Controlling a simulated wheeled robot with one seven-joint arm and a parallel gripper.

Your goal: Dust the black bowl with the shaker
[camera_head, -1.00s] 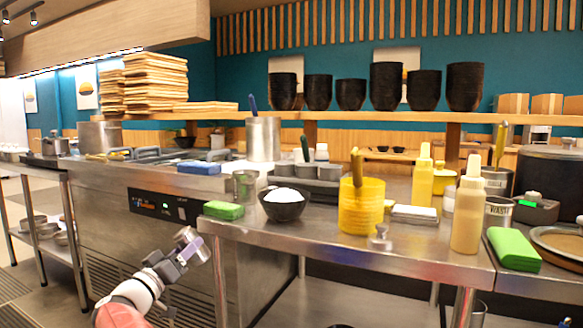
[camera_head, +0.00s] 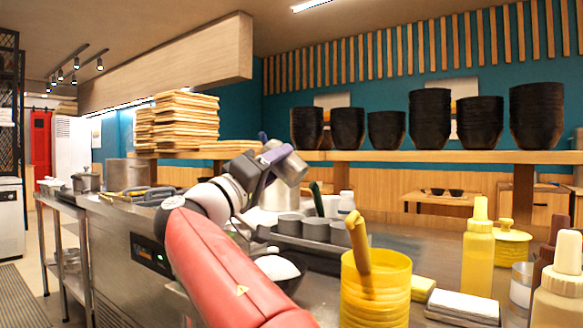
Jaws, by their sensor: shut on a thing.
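The black bowl (camera_head: 288,283) with a white heap in it stands on the steel counter. My red and white arm crosses in front of it and hides much of it. My gripper (camera_head: 277,158) is raised above and behind the bowl in the picture, at about the height of the shelf. It is shut on the shaker (camera_head: 291,167), a small metal cylinder, which is held tilted. The far finger and the exact grip are hard to make out. I cannot tell how far the shaker is from the bowl in depth.
A yellow container (camera_head: 376,295) with a yellow-handled tool stands right of the bowl. A tray of small grey cups (camera_head: 318,235) lies behind. Squeeze bottles (camera_head: 478,260) are at right. Stacked black bowls (camera_head: 430,118) line the shelf.

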